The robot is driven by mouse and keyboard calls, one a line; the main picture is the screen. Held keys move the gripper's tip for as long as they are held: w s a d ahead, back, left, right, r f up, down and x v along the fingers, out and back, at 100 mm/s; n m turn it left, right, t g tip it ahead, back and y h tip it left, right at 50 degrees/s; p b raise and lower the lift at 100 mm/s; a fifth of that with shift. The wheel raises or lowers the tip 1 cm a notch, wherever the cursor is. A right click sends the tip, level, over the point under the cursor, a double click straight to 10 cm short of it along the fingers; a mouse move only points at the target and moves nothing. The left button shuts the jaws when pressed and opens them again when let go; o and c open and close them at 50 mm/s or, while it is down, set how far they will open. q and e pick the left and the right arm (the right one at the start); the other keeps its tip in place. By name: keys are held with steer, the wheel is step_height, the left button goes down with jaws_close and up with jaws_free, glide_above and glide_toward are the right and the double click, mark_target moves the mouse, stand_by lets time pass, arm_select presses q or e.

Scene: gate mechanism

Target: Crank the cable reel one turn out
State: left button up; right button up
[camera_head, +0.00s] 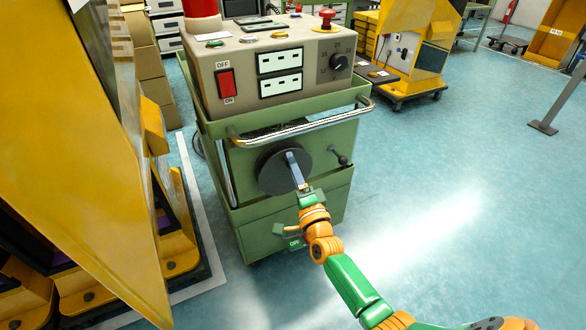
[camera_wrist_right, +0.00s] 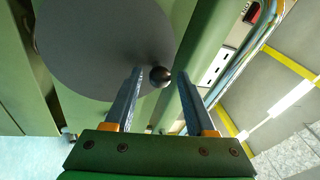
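The cable reel (camera_head: 270,172) is a dark grey disc on the front of the green cart. It also shows as a large grey disc (camera_wrist_right: 95,45) at upper left in the right wrist view. My right gripper (camera_head: 290,156) reaches up to the reel, its fingers in front of the disc. In the right wrist view its fingers are spread, and a dark round knob (camera_wrist_right: 160,76) shows between their tips with gaps beside it. I cannot tell whether this knob is the reel's crank. My left gripper is not in view.
A chrome handlebar (camera_head: 305,128) runs above the reel. A small black-knobbed lever (camera_head: 341,157) sticks out right of it. The control box (camera_head: 225,60) tops the cart. A large yellow structure (camera_head: 75,130) stands at left.

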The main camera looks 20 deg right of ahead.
arm_select(q)
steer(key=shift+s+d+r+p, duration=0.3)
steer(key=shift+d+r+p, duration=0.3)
steer(key=shift+p, duration=0.05)
arm_select(e)
steer(key=v, duration=0.7)
